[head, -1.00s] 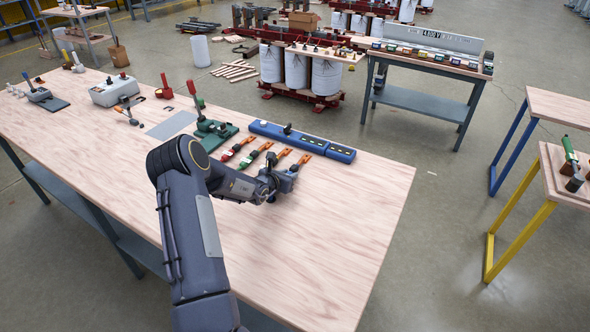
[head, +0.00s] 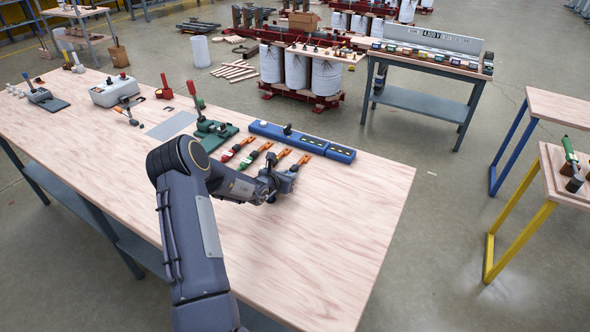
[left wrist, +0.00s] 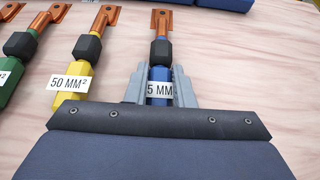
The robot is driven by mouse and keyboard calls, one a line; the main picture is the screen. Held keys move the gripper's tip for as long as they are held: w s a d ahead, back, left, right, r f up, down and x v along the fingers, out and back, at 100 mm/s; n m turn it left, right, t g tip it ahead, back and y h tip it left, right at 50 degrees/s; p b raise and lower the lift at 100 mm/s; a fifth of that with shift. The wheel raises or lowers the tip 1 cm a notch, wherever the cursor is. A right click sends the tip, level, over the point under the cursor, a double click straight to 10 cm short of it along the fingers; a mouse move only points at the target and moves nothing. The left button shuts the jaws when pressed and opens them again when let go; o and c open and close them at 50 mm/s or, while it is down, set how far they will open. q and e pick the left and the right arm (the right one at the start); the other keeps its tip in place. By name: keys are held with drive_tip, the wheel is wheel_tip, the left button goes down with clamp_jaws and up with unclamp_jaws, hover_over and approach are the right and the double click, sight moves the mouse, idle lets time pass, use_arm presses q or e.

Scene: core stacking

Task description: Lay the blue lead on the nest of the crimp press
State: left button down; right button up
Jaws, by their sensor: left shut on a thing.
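The blue lead (left wrist: 160,80) has a copper lug, a dark collar and a white label partly hidden by the fingers. My left gripper (left wrist: 160,88) is shut on its blue body, one finger on each side. In the head view my left gripper (head: 284,181) is low over the table at the right end of the row of leads, and only the lead's copper lug (head: 303,160) shows clearly beyond it. A green-based press with a red-handled lever (head: 210,127) stands farther left; it looks like the crimp press, its nest too small to make out. My right gripper is not in view.
Red (head: 237,149), green (head: 255,155) and yellow leads lie left of the blue one; the yellow lead (left wrist: 80,75) is close beside it. A long blue rack (head: 300,141) lies behind the leads. The table's right part (head: 350,220) is clear.

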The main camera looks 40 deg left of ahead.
use_arm(q)
drive_tip(key=shift+r, duration=0.15)
idle(0.5)
drive_tip(key=shift+r+p, duration=1)
drive_tip(key=shift+r, duration=1.15)
